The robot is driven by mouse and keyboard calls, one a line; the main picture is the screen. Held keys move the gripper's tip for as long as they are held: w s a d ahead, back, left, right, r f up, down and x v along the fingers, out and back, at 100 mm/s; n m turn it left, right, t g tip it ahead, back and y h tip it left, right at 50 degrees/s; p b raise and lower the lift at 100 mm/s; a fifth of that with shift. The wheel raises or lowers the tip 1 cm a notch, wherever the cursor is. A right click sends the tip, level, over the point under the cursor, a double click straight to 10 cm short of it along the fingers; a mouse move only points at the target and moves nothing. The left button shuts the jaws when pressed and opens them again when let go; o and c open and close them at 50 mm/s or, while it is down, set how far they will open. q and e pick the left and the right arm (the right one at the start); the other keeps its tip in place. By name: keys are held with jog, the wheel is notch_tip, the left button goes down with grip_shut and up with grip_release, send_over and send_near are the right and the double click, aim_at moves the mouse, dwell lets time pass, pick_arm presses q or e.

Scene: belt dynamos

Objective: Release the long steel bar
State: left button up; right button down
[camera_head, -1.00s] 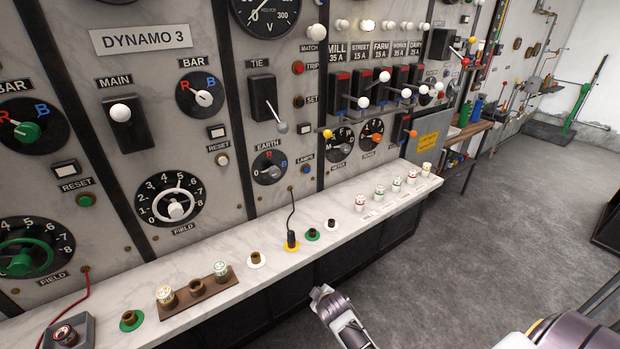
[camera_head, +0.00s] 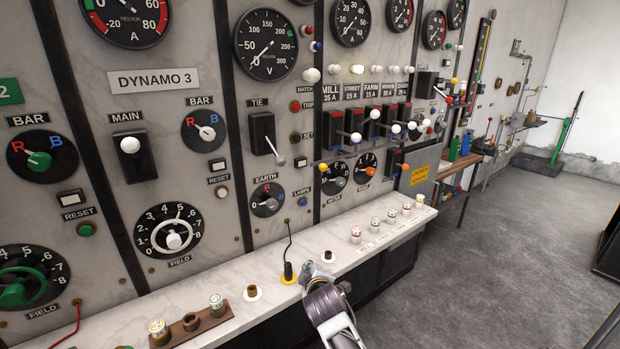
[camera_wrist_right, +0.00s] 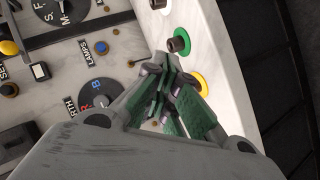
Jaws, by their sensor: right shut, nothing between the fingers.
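My right gripper (camera_head: 318,274) is at the marble ledge, just right of the black plug (camera_head: 288,271) on its yellow ring. In the right wrist view its fingers (camera_wrist_right: 166,88) are shut with nothing between them, beside the yellow ring (camera_wrist_right: 199,82). I cannot make out a loose long steel bar in either view. The TIE switch has a grey metal lever (camera_head: 274,146) slanting down, apart from my gripper. My left gripper is not in view.
The marble ledge (camera_head: 250,262) carries several knobs and sockets, including a green-ringed socket (camera_wrist_right: 179,41). The upright panel (camera_head: 205,265) with dials and levers stands close behind. Open grey floor (camera_head: 480,260) lies right. A green-handled lever stand (camera_head: 566,122) is far right.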

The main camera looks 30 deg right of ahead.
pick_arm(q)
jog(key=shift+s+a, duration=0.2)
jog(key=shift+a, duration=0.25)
pick_arm(e)
jog(key=w+d+r+n+t+h, duration=0.1)
jog(key=w+r+n+t+h, duration=0.1)
jog(key=r, duration=0.7)
jog(key=w+d+r+n+t+h, duration=0.2)
jog(key=w+r+n+t, duration=0.1)
jog(key=w+r, duration=0.4)
notch_tip(320, 180, up, 3)
jog(key=shift+d+f+n+t, duration=0.1)
jog(key=shift+d+n+t, duration=0.1)
jog(key=shift+n+t, duration=0.35)
jog(key=shift+w, duration=0.15)
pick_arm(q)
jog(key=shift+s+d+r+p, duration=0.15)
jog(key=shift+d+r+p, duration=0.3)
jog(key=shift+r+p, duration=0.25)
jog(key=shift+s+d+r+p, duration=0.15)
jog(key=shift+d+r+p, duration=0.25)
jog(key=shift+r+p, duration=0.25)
pick_arm(e)
jog(key=s+d+x, duration=0.1)
jog(key=d+x, duration=0.1)
jog(key=x, duration=1)
jog(key=shift+w+d, duration=0.15)
jog(key=shift+d, duration=0.35)
jog(key=shift+d, duration=0.1)
